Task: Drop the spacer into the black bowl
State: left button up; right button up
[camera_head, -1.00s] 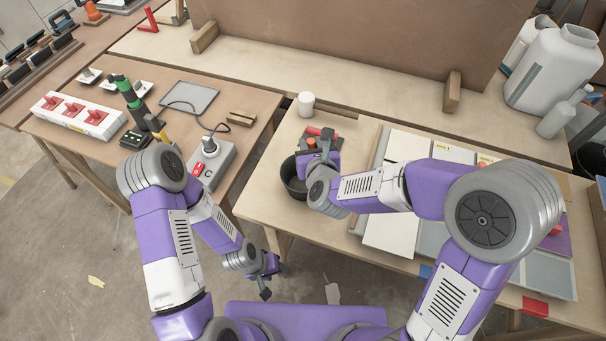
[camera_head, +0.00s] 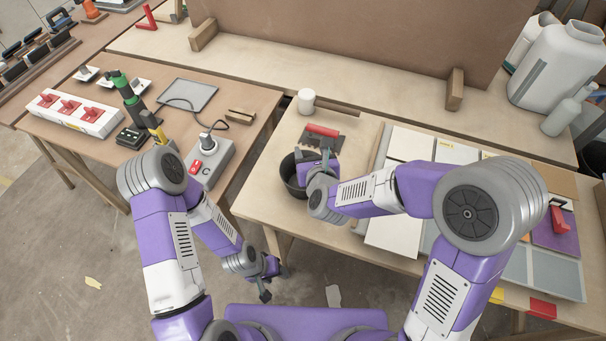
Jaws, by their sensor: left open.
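The black bowl (camera_head: 291,176) sits near the left edge of the right-hand table, partly hidden behind my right gripper. My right gripper (camera_head: 314,160) is at the bowl's right rim, seen from behind. Its own wrist hides most of its fingers, so I cannot tell whether it is open or shut. I cannot make out a spacer in it, in the bowl or on the table. My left gripper (camera_head: 271,283) hangs open and empty below the table's front edge, away from the bowl.
A red-handled trowel (camera_head: 322,131) lies just behind the bowl, and a white cup (camera_head: 306,101) stands farther back. Pale tiles (camera_head: 410,145) cover the table to the right. Another red-handled tool (camera_head: 560,222) lies at the far right. The left table holds a power strip (camera_head: 75,113).

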jog(key=v, duration=0.7)
jog(key=shift+s+p, duration=0.3)
jog(key=shift+p, duration=0.05)
jog(key=shift+d+r, duration=0.1)
jog(key=shift+r, duration=0.05)
